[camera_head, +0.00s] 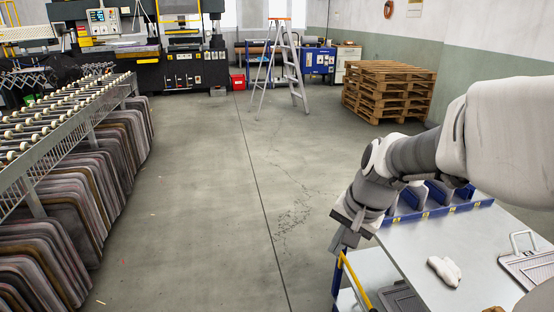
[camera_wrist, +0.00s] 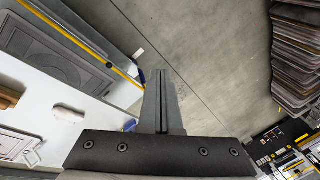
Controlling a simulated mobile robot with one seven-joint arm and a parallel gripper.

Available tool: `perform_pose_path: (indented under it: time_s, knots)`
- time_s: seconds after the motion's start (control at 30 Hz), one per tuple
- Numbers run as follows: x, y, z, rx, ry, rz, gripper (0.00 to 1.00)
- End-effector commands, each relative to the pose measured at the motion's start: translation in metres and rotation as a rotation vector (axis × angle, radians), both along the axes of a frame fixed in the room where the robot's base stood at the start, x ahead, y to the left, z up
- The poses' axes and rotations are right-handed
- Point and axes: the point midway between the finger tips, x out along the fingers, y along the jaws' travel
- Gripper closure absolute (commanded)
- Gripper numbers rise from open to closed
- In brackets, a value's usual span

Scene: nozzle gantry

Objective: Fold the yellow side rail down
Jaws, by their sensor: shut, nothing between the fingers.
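The yellow side rail (camera_head: 357,281) is a thin bar along the left side of the pale worktable (camera_head: 420,250), with its far end just below my gripper (camera_head: 343,243). In the wrist view the rail (camera_wrist: 75,38) runs from the top left down to near the fingers (camera_wrist: 160,75). The closed fingers are empty and lie to the right of the rail's end, with a small gap in that view. I cannot tell whether they touch it in depth. The rail's near end is cut off by the frame, and I cannot make out its hinge or how far it is tilted.
Blue bins (camera_head: 440,198) line the table's far edge. A roller conveyor (camera_head: 60,125) with stacked panels stands left. A stepladder (camera_head: 285,65) and pallets (camera_head: 388,90) stand behind. The middle floor is clear.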

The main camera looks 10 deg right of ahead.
Motion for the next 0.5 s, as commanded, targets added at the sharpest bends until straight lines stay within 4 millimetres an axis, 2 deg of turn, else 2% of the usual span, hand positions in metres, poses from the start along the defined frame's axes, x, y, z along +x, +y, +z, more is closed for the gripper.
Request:
perform_pose_path:
  time_s: [0.03,0.3,0.5]
  knots:
    - [0.01,-0.007,-0.022,0.008,0.029,-0.051,1.0]
    - [0.053,-0.048,-0.105,0.003,0.128,-0.336,1.0]
    - [0.075,-0.085,-0.172,-0.051,0.179,-0.535,1.0]
